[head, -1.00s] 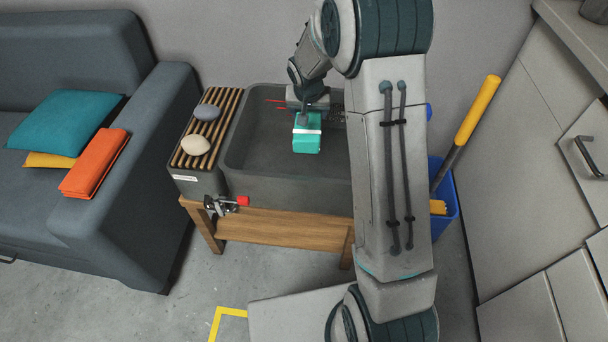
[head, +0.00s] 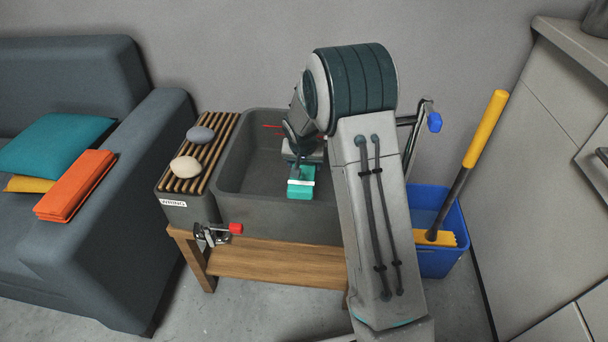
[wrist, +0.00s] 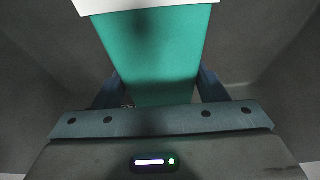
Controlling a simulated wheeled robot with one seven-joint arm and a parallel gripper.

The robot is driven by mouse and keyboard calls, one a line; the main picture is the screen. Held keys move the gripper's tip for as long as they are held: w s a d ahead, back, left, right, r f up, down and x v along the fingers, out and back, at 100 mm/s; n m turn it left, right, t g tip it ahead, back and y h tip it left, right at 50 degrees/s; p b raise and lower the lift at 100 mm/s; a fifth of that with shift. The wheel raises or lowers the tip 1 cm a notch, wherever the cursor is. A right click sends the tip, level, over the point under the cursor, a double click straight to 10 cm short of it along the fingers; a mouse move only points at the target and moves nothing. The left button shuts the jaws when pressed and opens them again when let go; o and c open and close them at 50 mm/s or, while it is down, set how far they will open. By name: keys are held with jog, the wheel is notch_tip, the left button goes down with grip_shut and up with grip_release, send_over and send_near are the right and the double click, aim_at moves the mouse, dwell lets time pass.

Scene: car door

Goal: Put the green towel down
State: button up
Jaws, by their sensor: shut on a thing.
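The green towel (head: 301,190) is a teal folded block with a white band around it. It is over the dark grey basin (head: 232,178), near the basin's front wall in the head view. My gripper (head: 300,172) is shut on it from above. In the wrist view the towel (wrist: 152,55) sits between the two fingers of my gripper (wrist: 155,92), with the white band at the top edge. I cannot tell whether the towel touches the basin floor. My arm hides the right part of the basin.
A slatted rack (head: 205,155) with two stones stands left of the basin. A faucet with a blue knob (head: 434,122) and a blue bucket (head: 440,255) holding a yellow-handled tool are right.

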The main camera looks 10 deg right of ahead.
jog(key=shift+f+b, duration=0.35)
jog(key=shift+f, duration=1.15)
jog(key=shift+f, duration=0.15)
jog(key=o, duration=1.1)
jog(key=shift+c, duration=0.2)
